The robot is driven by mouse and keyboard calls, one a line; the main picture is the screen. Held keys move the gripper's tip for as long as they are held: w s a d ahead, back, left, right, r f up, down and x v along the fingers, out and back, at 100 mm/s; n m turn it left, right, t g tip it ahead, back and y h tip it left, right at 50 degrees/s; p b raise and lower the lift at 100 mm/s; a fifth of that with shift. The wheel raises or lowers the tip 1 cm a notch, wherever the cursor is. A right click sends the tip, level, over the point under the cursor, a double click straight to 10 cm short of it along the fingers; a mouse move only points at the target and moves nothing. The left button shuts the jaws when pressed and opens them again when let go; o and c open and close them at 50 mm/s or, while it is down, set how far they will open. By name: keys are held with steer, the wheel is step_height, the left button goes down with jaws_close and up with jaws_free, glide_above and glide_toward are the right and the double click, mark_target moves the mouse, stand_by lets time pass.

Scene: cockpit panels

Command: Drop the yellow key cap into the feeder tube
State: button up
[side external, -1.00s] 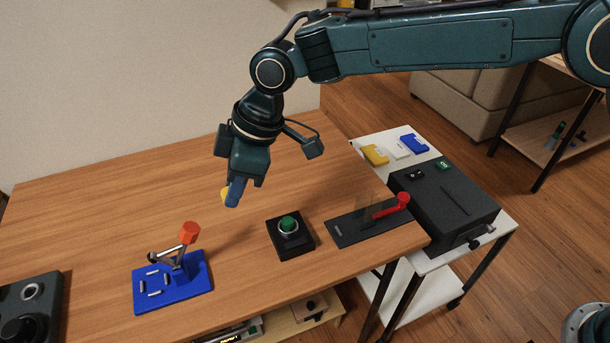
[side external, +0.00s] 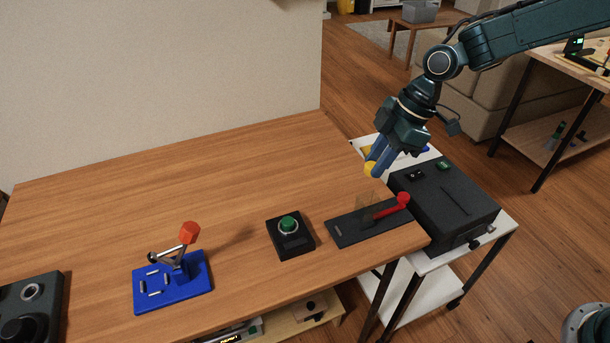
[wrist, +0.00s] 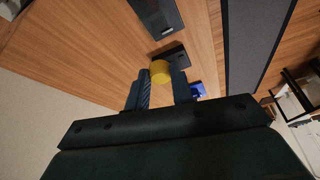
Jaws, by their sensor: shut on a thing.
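My gripper (side external: 376,163) is shut on the yellow key cap (side external: 370,169) and holds it in the air near the table's right edge. The cap shows between the fingertips in the wrist view (wrist: 160,71). Below it stands a small see-through upright piece (side external: 367,198) on a black plate, beside a red-knobbed lever (side external: 402,199). It may be the feeder tube, but its shape is too faint to be sure. In the side view the cap appears above it; I cannot tell whether they line up.
A black slotted box (side external: 450,205) stands on a white cart right of the table. A green button box (side external: 290,236) and a blue-based clamp (side external: 172,283) stand left of the plate. A dark knob panel (side external: 30,310) is at far left. The table's back is clear.

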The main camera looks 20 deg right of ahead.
steer(key=shift+s+d, duration=0.2)
steer(key=shift+d, duration=0.25)
steer(key=shift+f, duration=0.2)
step_height(320, 180, down, 6)
steer(key=shift+f, duration=0.15)
stand_by(0.6)
steer(key=shift+f, duration=0.2)
stand_by(1.3)
stand_by(0.4)
steer(key=o, duration=1.5)
steer(key=shift+r, duration=0.25)
